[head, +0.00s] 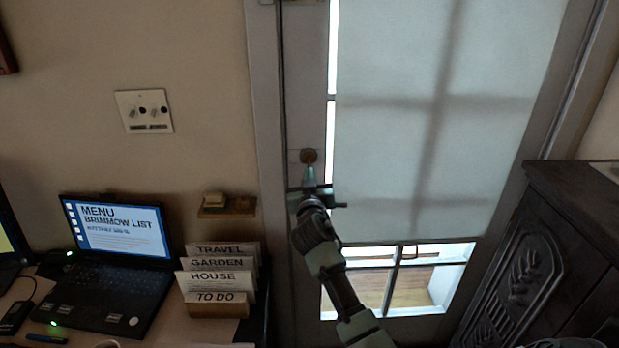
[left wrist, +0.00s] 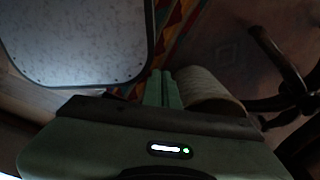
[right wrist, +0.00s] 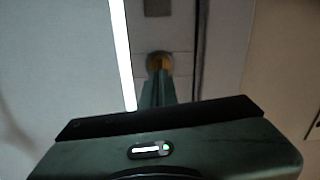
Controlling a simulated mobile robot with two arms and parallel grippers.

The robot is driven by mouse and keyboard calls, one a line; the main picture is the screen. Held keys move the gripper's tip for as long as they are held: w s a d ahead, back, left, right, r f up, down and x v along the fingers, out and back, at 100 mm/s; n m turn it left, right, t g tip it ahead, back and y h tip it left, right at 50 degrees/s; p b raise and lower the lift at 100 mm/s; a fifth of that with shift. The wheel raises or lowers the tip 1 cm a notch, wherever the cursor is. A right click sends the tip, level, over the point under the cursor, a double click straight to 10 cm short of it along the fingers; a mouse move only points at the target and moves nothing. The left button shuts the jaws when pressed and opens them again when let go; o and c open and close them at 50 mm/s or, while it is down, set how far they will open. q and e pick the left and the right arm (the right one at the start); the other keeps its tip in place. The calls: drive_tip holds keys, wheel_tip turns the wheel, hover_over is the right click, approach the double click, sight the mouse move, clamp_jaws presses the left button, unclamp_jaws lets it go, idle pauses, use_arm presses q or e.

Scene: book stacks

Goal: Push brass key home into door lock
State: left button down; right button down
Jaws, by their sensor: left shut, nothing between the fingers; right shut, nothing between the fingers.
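The door (head: 264,150) stands upright, and a round brass fitting of its lock (head: 309,155) shows on its left stile. It also shows in the right wrist view (right wrist: 160,61), with a brighter brass part in its middle, perhaps the key's head; I cannot make out the key separately. My right gripper (head: 309,172) is shut and empty, its fingertips right at the brass fitting; the fingertips (right wrist: 158,78) partly cover it, and I cannot tell whether they touch. My left gripper (left wrist: 163,76) is shut and empty, away from the door, and only its own wrist view shows it.
A pale blind (head: 430,120) covers most of the door glass. A dark carved cabinet (head: 540,240) stands at the right. A laptop (head: 115,240) and labelled card holder (head: 217,310) are on the desk at the left. A small wall shelf (head: 240,208) is left of the door.

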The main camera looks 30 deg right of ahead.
drive_tip(key=shift+b+x, duration=0.45)
drive_tip(key=shift+x, duration=0.4)
drive_tip(key=shift+s, duration=0.1)
